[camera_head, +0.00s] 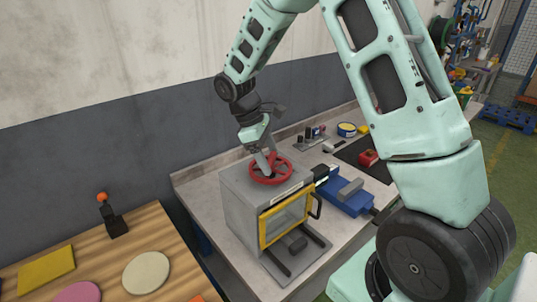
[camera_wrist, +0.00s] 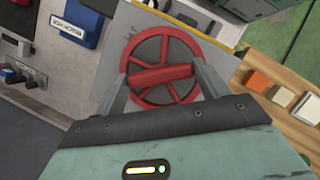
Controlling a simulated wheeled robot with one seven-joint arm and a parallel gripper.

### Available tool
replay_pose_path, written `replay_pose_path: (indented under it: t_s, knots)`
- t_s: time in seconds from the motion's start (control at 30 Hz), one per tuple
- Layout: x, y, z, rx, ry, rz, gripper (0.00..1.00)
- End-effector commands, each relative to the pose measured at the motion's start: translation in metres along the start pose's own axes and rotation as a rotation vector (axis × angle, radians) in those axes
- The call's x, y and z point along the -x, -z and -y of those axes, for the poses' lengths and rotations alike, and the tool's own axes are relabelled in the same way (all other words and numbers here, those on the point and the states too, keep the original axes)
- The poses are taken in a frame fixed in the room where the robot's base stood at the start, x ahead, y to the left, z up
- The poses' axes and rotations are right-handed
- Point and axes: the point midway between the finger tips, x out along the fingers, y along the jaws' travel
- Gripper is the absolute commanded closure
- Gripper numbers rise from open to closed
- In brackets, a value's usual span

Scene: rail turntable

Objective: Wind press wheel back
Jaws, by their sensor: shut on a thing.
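The red press wheel (camera_head: 284,173) lies flat on top of a grey box-shaped press (camera_head: 240,207) with a yellow-framed front window. In the wrist view the wheel (camera_wrist: 161,45) shows its round rim, several spokes and a wide red bar (camera_wrist: 160,75) across it. My gripper (camera_head: 266,165) reaches down onto the wheel from above. In the wrist view the fingers of my gripper (camera_wrist: 160,84) stand at both ends of the red bar and are shut on the wheel there. The near part of the rim is partly hidden by my gripper.
A blue vise (camera_head: 347,196) stands right of the press on the grey bench (camera_head: 200,185). A red object (camera_head: 368,158) and a tool rack (camera_head: 312,138) sit farther back. A wooden table (camera_head: 105,245) with coloured discs is at left. The wall is close behind.

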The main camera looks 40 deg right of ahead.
Motion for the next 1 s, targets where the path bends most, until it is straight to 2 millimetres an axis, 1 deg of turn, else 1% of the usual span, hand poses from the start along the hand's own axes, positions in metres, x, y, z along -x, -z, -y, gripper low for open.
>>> replay_pose_path:
  t_s: [1.0]
  knots:
    - [0.0004,-0.0028,0.005,0.89,-0.372,-0.002,0.5]
